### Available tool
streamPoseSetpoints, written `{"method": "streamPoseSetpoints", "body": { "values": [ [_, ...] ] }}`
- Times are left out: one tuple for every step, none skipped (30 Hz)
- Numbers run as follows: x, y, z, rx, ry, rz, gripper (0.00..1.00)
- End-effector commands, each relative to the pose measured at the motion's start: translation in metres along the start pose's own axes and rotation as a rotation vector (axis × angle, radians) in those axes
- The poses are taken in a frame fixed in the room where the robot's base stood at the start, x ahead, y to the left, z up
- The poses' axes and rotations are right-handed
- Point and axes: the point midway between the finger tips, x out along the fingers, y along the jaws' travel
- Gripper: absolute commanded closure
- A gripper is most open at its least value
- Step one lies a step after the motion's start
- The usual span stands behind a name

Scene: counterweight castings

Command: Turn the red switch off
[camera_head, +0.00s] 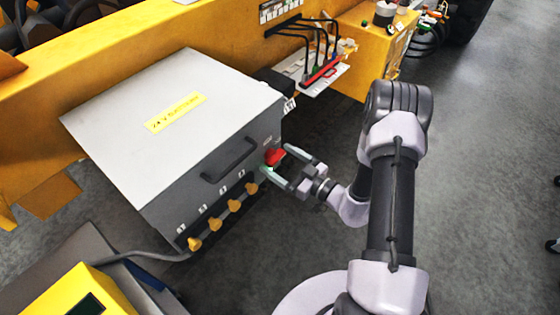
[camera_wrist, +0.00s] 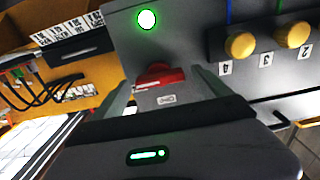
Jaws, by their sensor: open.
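The red switch (camera_head: 274,157) is on the front face of the grey battery box (camera_head: 170,120), near its right end. In the wrist view the red switch (camera_wrist: 160,76) shows as a red handle lying crosswise, with a small label below it and a lit green lamp (camera_wrist: 147,19) above. My gripper (camera_head: 277,165) is open at the switch, one finger on each side of it. In the wrist view my gripper's fingers (camera_wrist: 165,88) stand left and right of the red handle. I cannot tell whether either finger touches it.
Several yellow knobs (camera_head: 221,225) line the box front, left of the switch. A dark handle (camera_head: 230,160) sticks out above them. A tray with black cables and a red bar (camera_head: 322,73) is on the yellow frame behind.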

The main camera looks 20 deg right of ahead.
Motion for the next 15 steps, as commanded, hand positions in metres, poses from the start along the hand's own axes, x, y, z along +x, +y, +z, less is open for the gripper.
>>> {"method": "streamPoseSetpoints", "body": {
  "values": [
    [0.0022,-0.0006,0.0000,0.000,0.000,-0.002,0.13],
    [0.0030,-0.0006,-0.0001,0.000,0.000,-0.002,0.13],
    [0.0034,-0.0006,-0.0003,0.000,0.000,-0.002,0.13],
    [0.0035,-0.0006,-0.0003,0.000,0.000,-0.002,0.13],
    [0.0035,-0.0005,-0.0004,0.000,0.000,-0.001,0.13],
    [0.0034,-0.0005,-0.0004,-0.001,0.000,-0.001,0.13],
    [0.0033,-0.0005,-0.0004,-0.001,0.000,-0.001,0.13],
    [0.0032,-0.0004,-0.0004,-0.001,0.000,-0.001,0.13],
    [0.0032,-0.0004,-0.0004,-0.001,0.000,-0.001,0.17],
    [0.0031,-0.0004,-0.0004,-0.001,0.000,-0.001,0.23],
    [0.0031,-0.0004,-0.0004,-0.001,0.000,-0.001,0.28],
    [0.0031,-0.0004,-0.0004,-0.001,0.000,-0.001,0.36],
    [0.0030,-0.0004,-0.0004,-0.001,0.000,-0.001,0.42],
    [0.0030,-0.0004,-0.0004,-0.001,0.000,-0.001,0.48],
    [0.0030,-0.0004,-0.0004,-0.001,0.000,-0.001,0.56]
  ]
}}
